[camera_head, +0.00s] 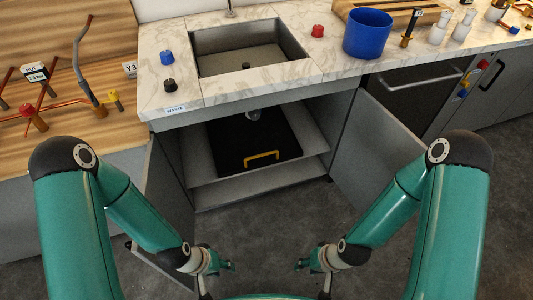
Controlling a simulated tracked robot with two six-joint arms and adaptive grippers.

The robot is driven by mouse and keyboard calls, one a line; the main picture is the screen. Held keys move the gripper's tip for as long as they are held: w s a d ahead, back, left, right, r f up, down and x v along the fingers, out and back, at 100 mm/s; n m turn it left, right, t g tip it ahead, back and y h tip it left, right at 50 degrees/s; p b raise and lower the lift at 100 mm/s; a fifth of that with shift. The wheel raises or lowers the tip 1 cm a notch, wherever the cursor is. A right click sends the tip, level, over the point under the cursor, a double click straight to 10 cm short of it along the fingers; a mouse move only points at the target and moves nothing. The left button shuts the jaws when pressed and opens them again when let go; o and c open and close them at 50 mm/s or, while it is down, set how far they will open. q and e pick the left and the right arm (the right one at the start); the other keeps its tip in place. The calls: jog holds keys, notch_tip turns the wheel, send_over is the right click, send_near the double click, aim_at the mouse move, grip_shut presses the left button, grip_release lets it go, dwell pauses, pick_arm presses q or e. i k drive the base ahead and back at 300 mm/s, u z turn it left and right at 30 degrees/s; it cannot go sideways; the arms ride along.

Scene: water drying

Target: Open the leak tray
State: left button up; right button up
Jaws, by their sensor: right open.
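A black leak tray (235,143) with a yellow handle (262,158) at its front lies on the shelf inside the cabinet under the sink. Both cabinet doors stand open, the left door (168,185) and the right door (372,150). My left gripper (228,265) is low in front of the cabinet, apart from the tray; its fingers are too small to read. My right gripper (302,264) is open and empty, also low in front of the cabinet and apart from the handle.
A sink (250,50) is set in the marble counter (180,45) above. A blue bucket (367,34), a red knob (318,31) and a blue knob (166,57) stand on the counter. Pipes (85,70) stand at left. The floor (270,220) before the cabinet is clear.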

aim_at(239, 144)
jog(key=u, duration=0.05)
jog(key=i, duration=0.9)
jog(key=z, duration=0.1)
